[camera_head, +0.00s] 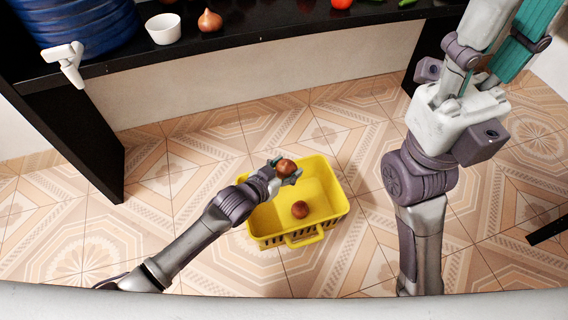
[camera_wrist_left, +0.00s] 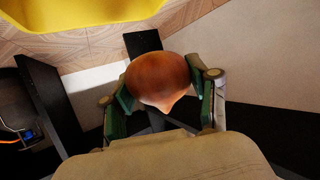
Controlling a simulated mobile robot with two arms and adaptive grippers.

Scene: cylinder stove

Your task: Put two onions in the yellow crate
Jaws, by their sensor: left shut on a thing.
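My left gripper (camera_head: 287,174) is shut on a brown onion (camera_head: 286,166) and holds it over the back part of the yellow crate (camera_head: 325,170). In the left wrist view the held onion (camera_wrist_left: 158,78) sits between the two green-padded fingers, with the crate's yellow edge (camera_wrist_left: 75,25) at the top. Another onion (camera_head: 300,209) lies inside the crate on its floor. A third onion (camera_head: 210,20) stands on the dark counter. My right arm rises at the right of the head view; its fingertips are cut off by the top edge, so its gripper is not clearly shown.
The dark counter (camera_head: 250,38) runs along the back, with a white bowl (camera_head: 163,28), a blue barrel (camera_head: 80,25), a red tomato (camera_head: 341,3) and green vegetables. The tiled floor (camera_head: 200,150) around the crate is clear.

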